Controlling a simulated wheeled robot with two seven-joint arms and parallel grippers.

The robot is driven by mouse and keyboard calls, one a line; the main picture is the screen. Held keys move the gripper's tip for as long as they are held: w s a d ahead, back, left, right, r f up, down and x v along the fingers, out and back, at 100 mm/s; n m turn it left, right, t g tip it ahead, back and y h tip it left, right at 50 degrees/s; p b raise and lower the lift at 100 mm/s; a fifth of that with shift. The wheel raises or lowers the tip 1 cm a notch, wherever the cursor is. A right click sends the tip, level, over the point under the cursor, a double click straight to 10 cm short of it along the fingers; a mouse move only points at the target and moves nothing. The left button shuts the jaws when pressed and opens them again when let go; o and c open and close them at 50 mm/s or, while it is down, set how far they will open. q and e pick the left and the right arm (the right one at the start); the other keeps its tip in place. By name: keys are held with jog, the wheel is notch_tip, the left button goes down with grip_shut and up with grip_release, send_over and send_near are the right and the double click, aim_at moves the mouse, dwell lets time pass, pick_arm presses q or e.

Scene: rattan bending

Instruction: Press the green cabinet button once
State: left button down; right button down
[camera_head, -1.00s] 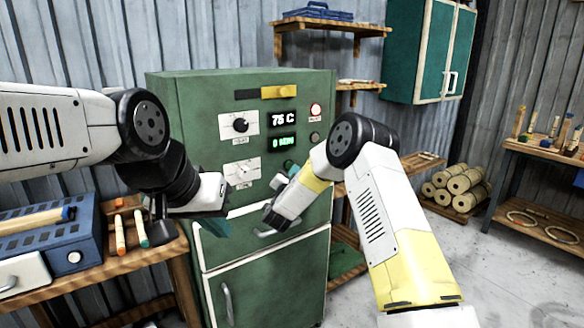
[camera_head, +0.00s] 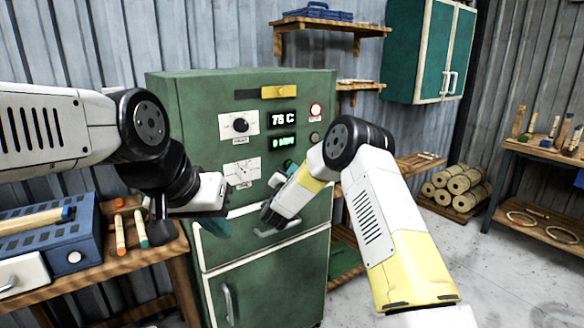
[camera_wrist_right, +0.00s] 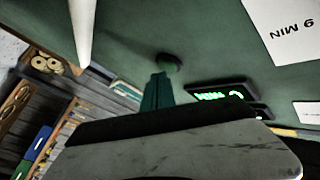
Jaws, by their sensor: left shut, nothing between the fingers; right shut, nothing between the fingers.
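The green cabinet (camera_head: 290,88) stands in the centre against the metal wall. A round dark green button (camera_wrist_right: 168,63) sticks out from its face in the right wrist view, just beyond the fingertips of my right gripper (camera_wrist_right: 158,90). Fingertips and button overlap there; I cannot tell whether they touch. In the head view my right gripper (camera_head: 290,167) is shut at the cabinet front, below the green-lit display (camera_head: 284,143), and the button is hidden. My left gripper (camera_head: 217,228) is shut and empty, pointing down in front of the cabinet's left part.
A red-ringed white button (camera_head: 316,110) and a dark round knob (camera_head: 315,137) sit at the cabinet's upper right. A metal drawer handle (camera_head: 278,231) lies below the right gripper. A blue toolbox (camera_head: 50,245) stands on the left bench. Rattan rolls (camera_head: 455,190) lie at right.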

jog(key=shift+w+a, duration=0.15)
jog(key=shift+w, duration=0.05)
dwell(0.3)
jog(key=shift+s, duration=0.15)
jog(key=shift+s+d, duration=0.5)
jog(key=shift+s, duration=0.05)
jog(key=shift+s+d, duration=0.75)
jog(key=shift+s, duration=0.3)
jog(key=shift+s+d, duration=0.7)
jog(key=shift+s, duration=0.3)
